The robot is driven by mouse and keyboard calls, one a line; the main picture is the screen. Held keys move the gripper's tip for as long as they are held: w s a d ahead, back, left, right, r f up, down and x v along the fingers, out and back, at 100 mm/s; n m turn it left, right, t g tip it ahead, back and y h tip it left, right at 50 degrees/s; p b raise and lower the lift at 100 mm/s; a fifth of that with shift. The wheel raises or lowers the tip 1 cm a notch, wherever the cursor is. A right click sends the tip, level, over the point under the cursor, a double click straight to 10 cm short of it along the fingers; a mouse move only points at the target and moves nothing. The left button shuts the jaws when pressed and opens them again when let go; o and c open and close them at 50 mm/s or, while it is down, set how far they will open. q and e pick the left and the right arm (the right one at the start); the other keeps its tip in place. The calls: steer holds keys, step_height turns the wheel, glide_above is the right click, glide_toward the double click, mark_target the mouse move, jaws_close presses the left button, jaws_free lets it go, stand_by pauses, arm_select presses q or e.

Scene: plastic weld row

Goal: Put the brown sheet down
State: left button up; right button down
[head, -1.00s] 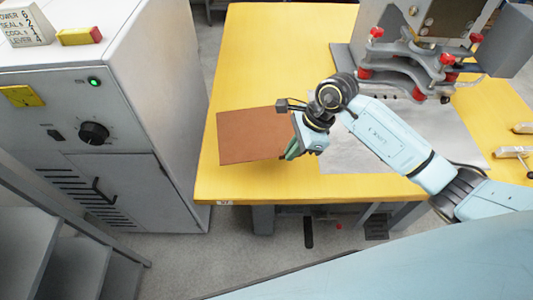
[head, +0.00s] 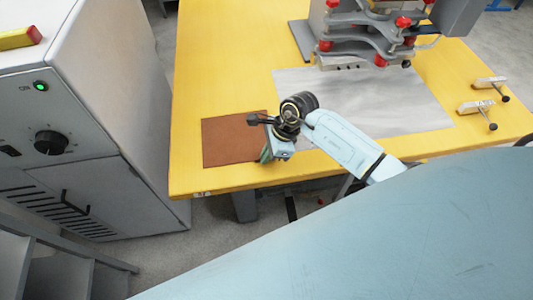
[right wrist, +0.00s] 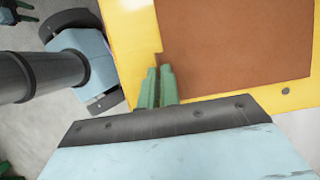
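The brown sheet (head: 232,139) is a flat, square-looking piece near the front left corner of the yellow table (head: 215,60). It appears flat and level, at or just over the tabletop; any small gap cannot be told. My right gripper (head: 266,154) is at its right end, near the front corner. In the right wrist view the green fingers (right wrist: 160,86) are close together at the edge of the brown sheet (right wrist: 235,45), apparently shut on it. The gripper hides that end of the sheet in the head view.
A grey metal sheet (head: 400,110) lies right of the brown one. A grey machine with red knobs (head: 375,35) stands behind it. Toggle clamps (head: 477,106) sit at the right. A grey cabinet (head: 90,100) stands left of the table. Bare yellow tabletop lies behind the brown sheet.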

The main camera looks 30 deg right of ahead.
steer(key=c, duration=1.6)
jaws_free()
steer(key=shift+r, duration=0.1)
steer(key=p+v, duration=0.1)
steer(key=v, duration=1.1)
